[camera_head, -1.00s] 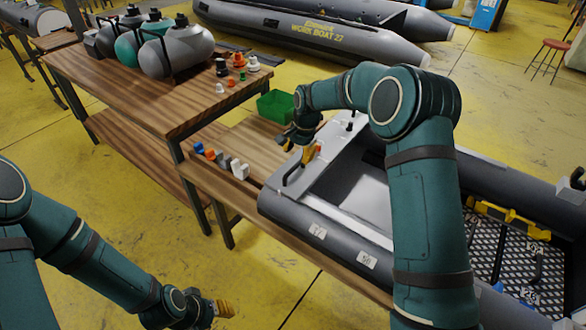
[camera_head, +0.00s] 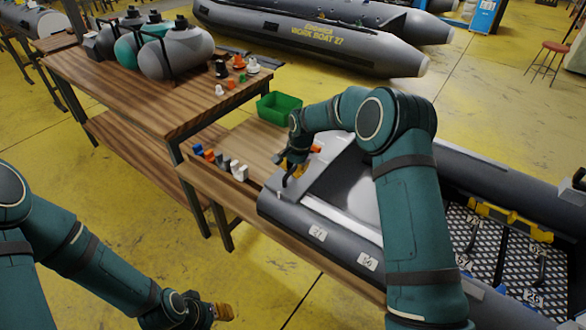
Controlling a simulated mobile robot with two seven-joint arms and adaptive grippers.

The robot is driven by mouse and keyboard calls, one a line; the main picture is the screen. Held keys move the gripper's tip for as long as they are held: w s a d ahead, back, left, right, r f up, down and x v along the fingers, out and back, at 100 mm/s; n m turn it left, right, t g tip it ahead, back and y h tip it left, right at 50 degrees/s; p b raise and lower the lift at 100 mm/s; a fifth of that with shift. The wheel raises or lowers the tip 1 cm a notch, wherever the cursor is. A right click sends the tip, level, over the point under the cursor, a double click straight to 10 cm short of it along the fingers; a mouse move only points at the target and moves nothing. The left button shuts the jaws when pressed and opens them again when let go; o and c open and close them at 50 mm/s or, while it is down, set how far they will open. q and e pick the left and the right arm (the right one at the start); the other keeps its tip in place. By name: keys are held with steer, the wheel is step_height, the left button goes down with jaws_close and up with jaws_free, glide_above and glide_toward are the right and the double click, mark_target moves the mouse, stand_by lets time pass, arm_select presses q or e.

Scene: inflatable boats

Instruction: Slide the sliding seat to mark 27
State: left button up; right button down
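The sliding seat (camera_head: 322,178) is a light grey board lying across the near left end of the grey inflatable boat (camera_head: 345,240). A dark handle (camera_head: 287,182) stands at the seat's near left end. My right gripper (camera_head: 296,170), with yellow fingertips, is at this handle; whether its fingers close on it is too small to tell. Two white number labels sit on the boat's near tube: one (camera_head: 318,232) reads like 21 or 27, the other (camera_head: 367,261) like 50. My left gripper (camera_head: 223,312) is low at the bottom, away from the boat, its finger gap unclear.
The boat rests on a wooden bench (camera_head: 215,187). Several small coloured fittings (camera_head: 220,161) and a green bin (camera_head: 279,107) are on it, left of the boat. A higher table (camera_head: 140,95) with tanks stands behind left. My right arm hides part of the boat.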

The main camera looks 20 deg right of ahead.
steer(key=shift+s, duration=0.1)
stand_by(0.3)
steer(key=s+d, duration=0.3)
steer(key=s, duration=0.1)
steer(key=s+d, duration=0.3)
steer(key=s, duration=0.1)
steer(key=s+d, duration=0.3)
steer(key=s, duration=0.1)
steer(key=shift+s+d+f, duration=0.15)
steer(key=shift+s+d, duration=0.25)
steer(key=c, duration=0.9)
jaws_free()
steer(key=shift+w, duration=0.15)
steer(key=shift+c, duration=0.2)
steer(key=shift+d+r, duration=0.1)
steer(key=shift+r, duration=0.55)
step_height(320, 180, up, 11)
steer(key=s+d, duration=0.1)
steer(key=s, duration=0.1)
steer(key=shift+d+f, duration=0.15)
